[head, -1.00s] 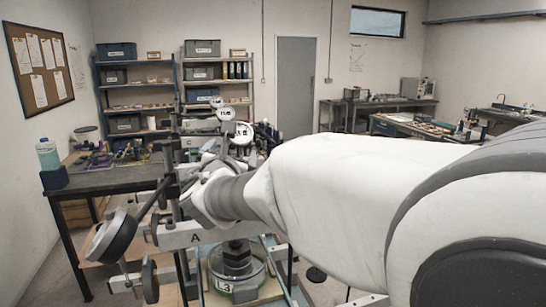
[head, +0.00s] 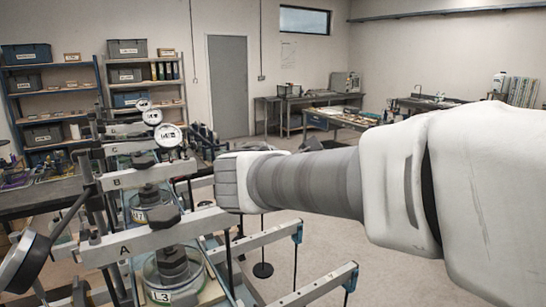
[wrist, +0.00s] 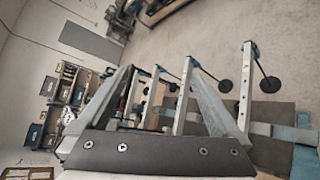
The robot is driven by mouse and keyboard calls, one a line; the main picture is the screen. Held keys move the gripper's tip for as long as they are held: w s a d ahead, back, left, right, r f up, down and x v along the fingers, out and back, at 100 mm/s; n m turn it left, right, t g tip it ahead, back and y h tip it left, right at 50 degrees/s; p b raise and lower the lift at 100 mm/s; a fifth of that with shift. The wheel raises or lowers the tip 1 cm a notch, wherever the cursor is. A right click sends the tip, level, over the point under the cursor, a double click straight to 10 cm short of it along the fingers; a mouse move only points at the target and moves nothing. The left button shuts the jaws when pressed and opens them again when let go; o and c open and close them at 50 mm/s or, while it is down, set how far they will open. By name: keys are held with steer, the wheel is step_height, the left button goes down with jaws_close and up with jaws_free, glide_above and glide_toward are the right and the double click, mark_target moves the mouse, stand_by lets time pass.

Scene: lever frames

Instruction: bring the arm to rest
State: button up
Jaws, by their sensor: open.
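My gripper (wrist: 162,72) shows in the wrist view as two grey fingers spread wide apart from a dark bar, with no object seen held between them. In the head view my white arm reaches in from the right, and I cannot make out the fingers there. Lever frames stand at the left: beam A (head: 155,240) in front, beam B (head: 150,174) behind it. Under beam A is a round glass cell (head: 190,285) marked L3. In the wrist view, pale lever bars (wrist: 246,85) show between and beyond the fingers.
Lever ends and hanging rods with black discs (head: 263,270) stick out right of the frames, below my arm. Dial gauges (head: 168,135) stand above the beams. Shelves (head: 45,100) and a grey door (head: 228,85) are at the back. Open floor (head: 310,235) lies right of the frames.

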steer(key=s+d+f+m+g, duration=0.3)
steer(key=s+d+f+m, duration=0.2)
steer(key=s+d+m, duration=0.3)
steer(key=s+d+f+m+g, duration=0.4)
steer(key=s+d+m, duration=0.3)
steer(key=s, duration=0.3)
steer(key=s+a+f+m+y, duration=0.2)
steer(key=s+f+m+y, duration=0.1)
steer(key=s+m, duration=0.3)
steer(key=shift+s+a+f+g+y, duration=0.3)
steer(key=shift+s+f+g, duration=0.05)
steer(key=shift+s+g, duration=0.05)
steer(key=shift+a, duration=0.1)
